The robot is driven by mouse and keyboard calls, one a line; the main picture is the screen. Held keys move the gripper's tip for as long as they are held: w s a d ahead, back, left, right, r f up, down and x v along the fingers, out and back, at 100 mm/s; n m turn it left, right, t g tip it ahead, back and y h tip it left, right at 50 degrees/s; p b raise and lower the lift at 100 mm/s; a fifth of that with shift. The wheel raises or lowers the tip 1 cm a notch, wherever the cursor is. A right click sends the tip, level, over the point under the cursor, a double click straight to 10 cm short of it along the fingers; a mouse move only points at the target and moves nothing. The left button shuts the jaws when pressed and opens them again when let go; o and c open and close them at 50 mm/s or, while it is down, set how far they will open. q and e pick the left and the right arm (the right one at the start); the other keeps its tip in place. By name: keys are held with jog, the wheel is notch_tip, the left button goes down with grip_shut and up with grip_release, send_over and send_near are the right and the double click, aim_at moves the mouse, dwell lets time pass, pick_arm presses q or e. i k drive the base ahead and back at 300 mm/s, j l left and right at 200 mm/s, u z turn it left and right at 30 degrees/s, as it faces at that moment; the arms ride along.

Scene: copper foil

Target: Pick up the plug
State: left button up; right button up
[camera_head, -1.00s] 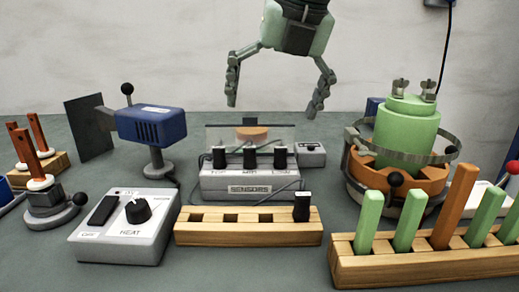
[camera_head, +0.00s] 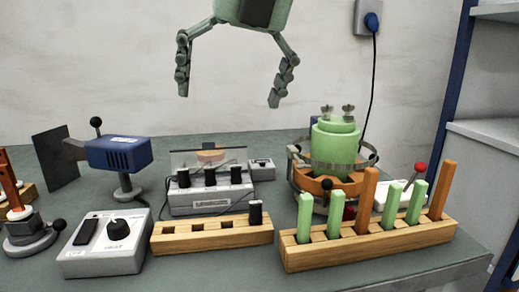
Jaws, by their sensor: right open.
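A black plug (camera_head: 255,213) stands upright in the right-end slot of a low wooden rack (camera_head: 205,242); the rack's other slots look empty. Three more black plugs stand in a row on the grey sensor box (camera_head: 212,201) behind it. A blue plug (camera_head: 372,21) sits in a wall socket (camera_head: 366,8) at the top right, with a black cord hanging down. My right gripper (camera_head: 228,100) hangs from the top of the view, pointing down, its two fingers wide apart and empty. In the picture it is above the sensor box, touching nothing. My left gripper is not in view.
A grey heat control box (camera_head: 105,262) is at the front left, with a blue device on a stand (camera_head: 118,153) behind. A green vessel (camera_head: 335,150) in an orange ring and a rack of green and orange sticks (camera_head: 370,247) are at the right. Shelves (camera_head: 490,135) stand beyond.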

aim_at(236, 178)
jog(key=k, duration=1.25)
